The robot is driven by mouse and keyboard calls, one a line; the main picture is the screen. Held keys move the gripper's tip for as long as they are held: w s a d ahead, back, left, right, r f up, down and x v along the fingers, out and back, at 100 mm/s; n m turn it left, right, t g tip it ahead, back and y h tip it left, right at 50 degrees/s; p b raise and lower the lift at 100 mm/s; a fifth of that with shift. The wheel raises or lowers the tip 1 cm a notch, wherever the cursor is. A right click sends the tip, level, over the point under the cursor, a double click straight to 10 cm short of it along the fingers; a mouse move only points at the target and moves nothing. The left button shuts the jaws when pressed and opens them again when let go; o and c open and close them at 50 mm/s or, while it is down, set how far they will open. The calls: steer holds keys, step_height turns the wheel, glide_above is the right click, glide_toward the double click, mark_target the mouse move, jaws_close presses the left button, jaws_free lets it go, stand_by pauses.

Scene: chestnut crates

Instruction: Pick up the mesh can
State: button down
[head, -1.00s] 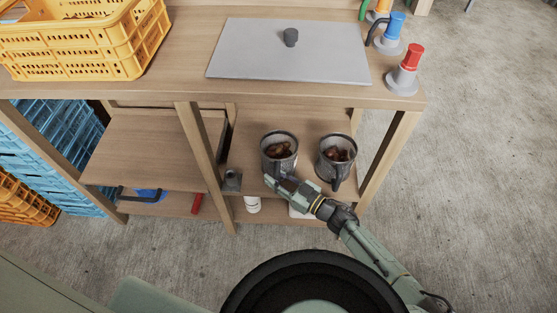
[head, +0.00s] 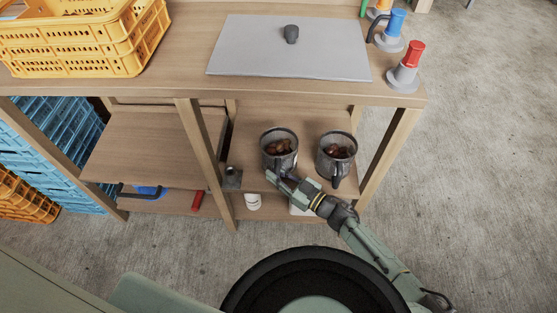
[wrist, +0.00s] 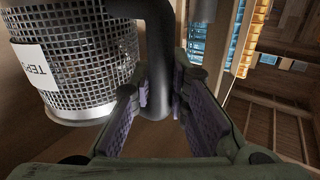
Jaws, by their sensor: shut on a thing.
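Two dark mesh cans with brown chestnuts in them stand side by side on the middle shelf in the head view: a left mesh can (head: 279,160) and a right mesh can (head: 337,168). My gripper (head: 280,178) is at the front of the left can. In the wrist view, the left can (wrist: 85,75) fills the upper left, with a white label partly cut off by the frame. Its thick dark handle (wrist: 158,60) hangs down between the purple-padded fingers of my gripper (wrist: 158,100), which are shut on it. The can looks upright.
The right can is close beside it, with its handle facing front. The wooden tabletop (head: 190,60) overhangs the shelf, and wooden posts (head: 203,155) stand on both sides. White items are on the lower shelf.

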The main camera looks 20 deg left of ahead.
mark_target(277, 169)
steer(key=shift+r, duration=0.15)
steer(key=shift+r, duration=0.75)
step_height(277, 169, up, 2)
steer(key=shift+r, duration=0.1)
steer(key=s+r+b, duration=0.1)
steer(key=s+b, duration=0.1)
steer(key=s, duration=1.4)
steer(key=shift+a+r, duration=0.15)
steer(key=shift+a, duration=0.15)
steer(key=c, duration=2.1)
jaws_free()
jaws_close()
